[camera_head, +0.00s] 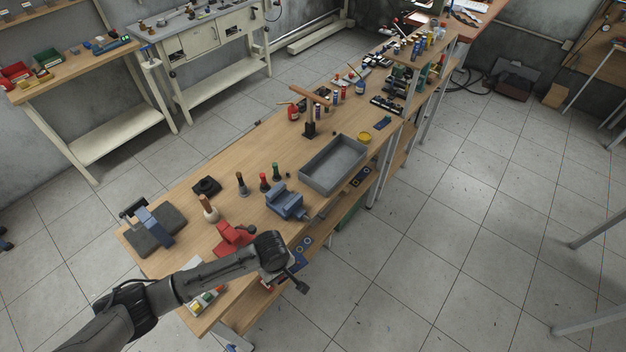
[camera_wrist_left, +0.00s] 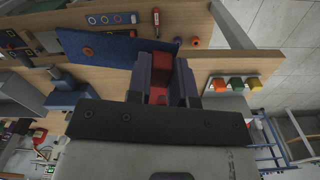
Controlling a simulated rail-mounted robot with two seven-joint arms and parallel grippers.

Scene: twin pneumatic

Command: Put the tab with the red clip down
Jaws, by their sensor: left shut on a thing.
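My left gripper (camera_wrist_left: 160,72) points down past the front edge of the workbench. In the wrist view its two dark fingers are shut on a small red piece (camera_wrist_left: 155,58), which looks like the red clip. The tab itself is mostly hidden by the fingers, and I cannot tell whether it touches anything. In the head view my left arm comes in from the lower left, and the gripper (camera_head: 298,284) is small and dark at the bench's front edge. A dark blue panel (camera_wrist_left: 110,52) lies beside the fingers in the wrist view. My right gripper is not in view.
On the workbench (camera_head: 190,240) stand a red vise (camera_head: 232,238), a blue vise (camera_head: 286,201), a grey tray (camera_head: 333,165) and several screwdrivers. A small panel with coloured blocks (camera_wrist_left: 235,84) lies right of the fingers. Free floor is at right.

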